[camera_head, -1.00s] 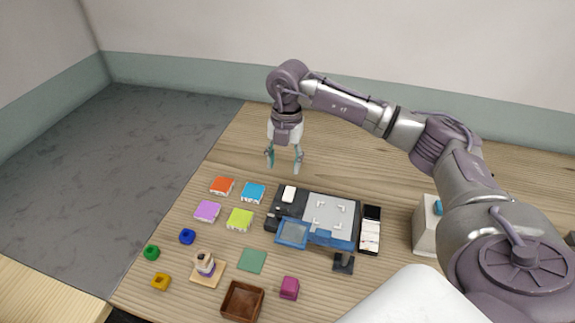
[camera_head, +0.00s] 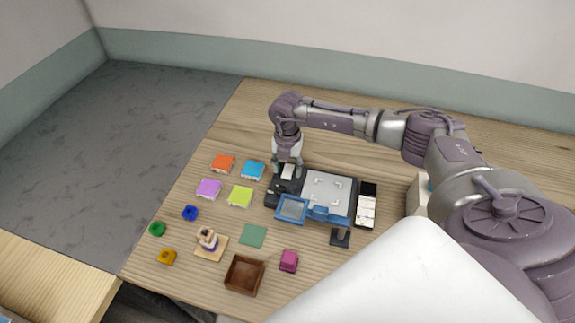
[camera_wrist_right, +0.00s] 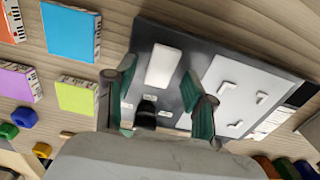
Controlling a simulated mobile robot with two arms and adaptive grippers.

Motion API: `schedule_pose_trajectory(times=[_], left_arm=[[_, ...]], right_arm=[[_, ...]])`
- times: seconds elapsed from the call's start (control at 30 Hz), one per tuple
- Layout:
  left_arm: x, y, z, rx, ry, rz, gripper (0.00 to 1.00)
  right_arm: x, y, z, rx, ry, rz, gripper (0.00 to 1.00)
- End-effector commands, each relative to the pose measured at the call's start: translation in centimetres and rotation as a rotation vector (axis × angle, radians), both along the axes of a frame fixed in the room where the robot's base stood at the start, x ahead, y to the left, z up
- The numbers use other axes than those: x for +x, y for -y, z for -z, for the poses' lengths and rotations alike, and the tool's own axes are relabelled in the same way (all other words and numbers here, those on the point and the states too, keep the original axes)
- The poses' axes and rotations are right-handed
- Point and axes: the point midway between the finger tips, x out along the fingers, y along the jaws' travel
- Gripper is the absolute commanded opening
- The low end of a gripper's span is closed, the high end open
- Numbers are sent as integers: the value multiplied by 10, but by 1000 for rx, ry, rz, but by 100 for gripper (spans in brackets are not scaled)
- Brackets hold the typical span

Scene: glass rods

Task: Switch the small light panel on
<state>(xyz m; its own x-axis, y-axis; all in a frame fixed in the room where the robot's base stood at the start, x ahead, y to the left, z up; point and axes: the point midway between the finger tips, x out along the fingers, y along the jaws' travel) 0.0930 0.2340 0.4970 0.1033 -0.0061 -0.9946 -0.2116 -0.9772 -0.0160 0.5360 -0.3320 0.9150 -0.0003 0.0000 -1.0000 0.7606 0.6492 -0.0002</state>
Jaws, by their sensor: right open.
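The small light panel is a dark base (camera_wrist_right: 205,52) with a pale grey square plate (camera_head: 327,188) bearing corner marks. A white block (camera_wrist_right: 164,65) sits on the dark part, left of the plate. Near it in the right wrist view, a small black knob (camera_wrist_right: 147,113) stands between two small white labels. My right gripper (camera_head: 287,172) is low over the panel's left part. Its fingers (camera_wrist_right: 162,100) are open on either side of the knob in the wrist view; I cannot tell whether they touch it. My left gripper is not in view.
A blue-framed lens (camera_head: 292,208) on a stand (camera_head: 340,237) is close in front of the panel. A black-and-white box (camera_head: 366,207) lies to its right. Several coloured boxes, including a blue one (camera_head: 253,170), lie to the left. A brown tray (camera_head: 244,275) is in front.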

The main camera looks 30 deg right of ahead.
Motion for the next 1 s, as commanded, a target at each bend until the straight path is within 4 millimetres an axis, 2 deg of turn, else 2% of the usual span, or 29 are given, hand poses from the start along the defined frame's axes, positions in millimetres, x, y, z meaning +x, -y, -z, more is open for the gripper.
schedule_pose_trajectory(times=[0.33, 0.67, 0.83, 1.0], left_arm=[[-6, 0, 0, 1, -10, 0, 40], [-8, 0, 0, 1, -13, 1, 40], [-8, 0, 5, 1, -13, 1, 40], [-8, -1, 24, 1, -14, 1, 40]], right_arm=[[0, 0, 4, 0, 0, -1, 54], [0, 0, 4, 0, 0, 0, 0], [1, 2, 6, 15, -16, 4, 0], [4, 5, 9, 127, -108, 7, 0]])
